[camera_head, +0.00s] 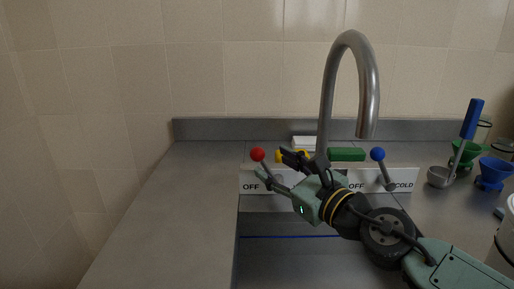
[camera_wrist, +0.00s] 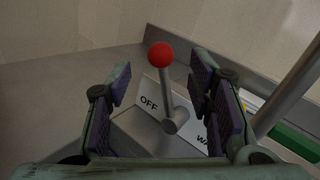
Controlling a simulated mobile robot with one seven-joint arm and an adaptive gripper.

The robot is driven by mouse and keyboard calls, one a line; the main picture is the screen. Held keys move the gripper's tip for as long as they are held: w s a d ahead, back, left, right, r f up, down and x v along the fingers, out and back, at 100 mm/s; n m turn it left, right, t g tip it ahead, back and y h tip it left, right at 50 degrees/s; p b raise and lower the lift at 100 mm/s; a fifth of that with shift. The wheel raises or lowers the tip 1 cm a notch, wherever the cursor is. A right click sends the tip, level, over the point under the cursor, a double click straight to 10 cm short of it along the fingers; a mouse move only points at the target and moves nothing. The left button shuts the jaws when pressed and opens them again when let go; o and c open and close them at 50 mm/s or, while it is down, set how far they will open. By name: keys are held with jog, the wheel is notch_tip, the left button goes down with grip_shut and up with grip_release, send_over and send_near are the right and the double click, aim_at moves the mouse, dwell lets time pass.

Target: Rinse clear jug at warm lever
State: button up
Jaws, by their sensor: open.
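The warm lever (camera_wrist: 167,88) has a red ball knob and a grey stem between labels OFF and "WA…", the latter partly hidden by a finger. It leans toward the OFF side. In the head view its red knob (camera_head: 258,154) shows just beyond my fingertips. My gripper (camera_head: 271,163) is open, its fingers on either side of the lever in the wrist view (camera_wrist: 161,80), with gaps on both sides. The steel tap spout (camera_head: 368,110) arches over the sink (camera_head: 290,255). A clear container (camera_head: 507,232), cut off at the right edge, may be the jug; I cannot tell.
The blue-knobbed cold lever (camera_head: 377,155) stands right of my wrist, leaning toward OFF. A green block (camera_head: 346,154), a yellow item and a white block (camera_head: 304,142) lie behind. A ladle, green funnel and blue funnel (camera_head: 494,172) crowd the right. The left counter (camera_head: 180,215) is bare.

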aim_at(262, 156)
jog(key=p+x, duration=0.2)
jog(key=x, duration=0.5)
jog(key=shift+w+a, duration=0.1)
jog(key=shift+w, duration=0.15)
grip_shut()
dwell(0.3)
